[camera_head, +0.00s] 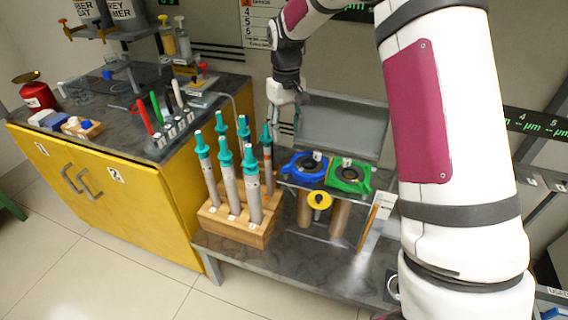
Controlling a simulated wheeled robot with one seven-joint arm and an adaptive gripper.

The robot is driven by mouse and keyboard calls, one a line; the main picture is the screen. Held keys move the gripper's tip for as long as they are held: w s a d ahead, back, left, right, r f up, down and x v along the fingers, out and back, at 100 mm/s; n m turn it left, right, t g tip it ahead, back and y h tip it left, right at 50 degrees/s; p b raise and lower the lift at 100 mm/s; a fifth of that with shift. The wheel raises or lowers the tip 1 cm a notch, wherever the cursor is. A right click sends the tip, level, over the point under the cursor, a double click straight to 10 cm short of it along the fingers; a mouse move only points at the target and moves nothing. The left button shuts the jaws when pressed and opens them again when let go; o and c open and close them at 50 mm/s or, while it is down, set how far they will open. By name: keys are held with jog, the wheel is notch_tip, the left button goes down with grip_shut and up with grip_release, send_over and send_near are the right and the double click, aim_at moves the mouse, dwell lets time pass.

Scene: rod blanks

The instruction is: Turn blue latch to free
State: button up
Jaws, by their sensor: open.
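The blue latch (291,173) is a blue ring with small side tabs around a dark round centre, at the left of a small stand. I cannot tell which marking the blue latch points to.
A wooden block (236,229) with several upright teal-topped rods stands close left of the latches. A grey open lid (340,128) rises behind them. A yellow round piece (319,200) is below. A yellow cabinet (120,210) with a cluttered top stands left. My arm covers the right side.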

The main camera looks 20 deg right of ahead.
aim_at(286, 166)
notch_tip(286, 166, down, 14)
jog(key=shift+r+b, duration=0.25)
jog(key=shift+b, duration=0.15)
grip_shut()
